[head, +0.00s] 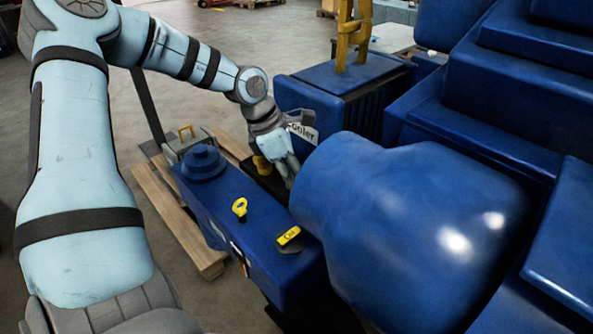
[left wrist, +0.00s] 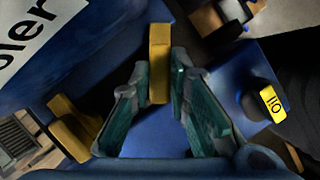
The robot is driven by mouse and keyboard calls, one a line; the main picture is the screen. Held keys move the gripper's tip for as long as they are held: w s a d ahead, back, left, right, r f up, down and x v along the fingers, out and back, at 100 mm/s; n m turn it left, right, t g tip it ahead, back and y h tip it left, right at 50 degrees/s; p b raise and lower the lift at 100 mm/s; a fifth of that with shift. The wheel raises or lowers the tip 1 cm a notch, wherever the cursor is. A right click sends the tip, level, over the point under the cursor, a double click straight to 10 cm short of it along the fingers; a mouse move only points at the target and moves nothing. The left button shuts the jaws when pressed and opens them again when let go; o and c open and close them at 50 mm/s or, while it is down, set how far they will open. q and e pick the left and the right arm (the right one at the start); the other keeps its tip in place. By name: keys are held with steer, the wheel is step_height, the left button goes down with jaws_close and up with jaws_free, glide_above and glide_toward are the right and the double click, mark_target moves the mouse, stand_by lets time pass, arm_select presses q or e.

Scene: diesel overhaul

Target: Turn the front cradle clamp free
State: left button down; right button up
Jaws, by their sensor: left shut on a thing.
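A yellow clamp handle (left wrist: 158,55) stands upright between the two teal fingers of my left gripper (left wrist: 159,80) in the left wrist view. The gripper is shut on it. A second yellow clamp piece (left wrist: 76,128) sits to the left of the fingers, apart from them. In the head view my left gripper (head: 287,168) reaches down between the cooler and the big blue rounded housing. A yellow clamp piece (head: 262,165) shows just left of it; the held handle is hidden there by the gripper. My right gripper is not in view.
A wooden pallet (head: 175,215) lies left.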

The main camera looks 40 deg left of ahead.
arm_select(q)
steer(key=m+b, duration=0.2)
steer(key=shift+w+f+m+g+h, duration=0.15)
steer(key=shift+f+m+g+h, duration=0.05)
steer(key=shift+m+g+h, duration=0.2)
steer(key=m+g+b, duration=0.1)
steer(key=m, duration=0.1)
steer(key=shift+m+b, duration=0.35)
steer(key=shift+m, duration=0.05)
steer(key=shift+r+m+g+h+b, duration=0.1)
steer(key=shift+m+g+h+b, duration=0.3)
steer(key=shift+m, duration=0.8)
steer(key=shift+w+r+m+g+b, duration=0.1)
steer(key=shift+m+g+b, duration=0.3)
steer(key=shift+m, duration=0.8)
steer(key=c, duration=1.5)
jaws_free()
steer(key=shift+a, duration=0.1)
